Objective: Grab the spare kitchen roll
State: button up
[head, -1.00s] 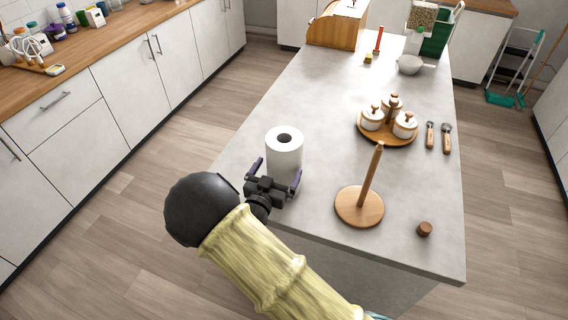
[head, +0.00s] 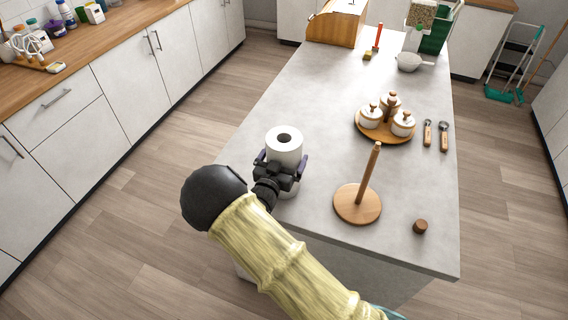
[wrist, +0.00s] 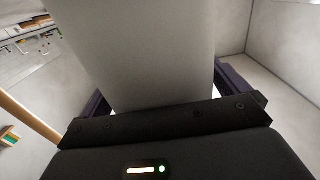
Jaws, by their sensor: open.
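The white kitchen roll (head: 284,144) stands upright near the front left edge of the island in the head view. It fills the middle of the wrist view (wrist: 140,50), close in front of the palm. My gripper (head: 281,163) is open, with a purple-tipped finger on each side of the roll. I cannot tell whether the fingers touch it. The lower part of the roll is partly hidden by my gripper. A wooden roll holder (head: 358,203) with an upright post and round base stands empty to the right of the roll.
A small wooden knob (head: 420,226) lies right of the holder. A round wooden tray (head: 386,139) with white lidded jars and two wooden-handled utensils (head: 436,136) are farther back. The countertop (head: 300,90) behind the roll is clear.

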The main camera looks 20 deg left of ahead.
aim_at(284, 132)
jog(key=c, duration=0.7)
notch_tip(284, 132, up, 10)
jog(key=b, duration=0.2)
jog(key=shift+b, duration=0.3)
dwell(0.6)
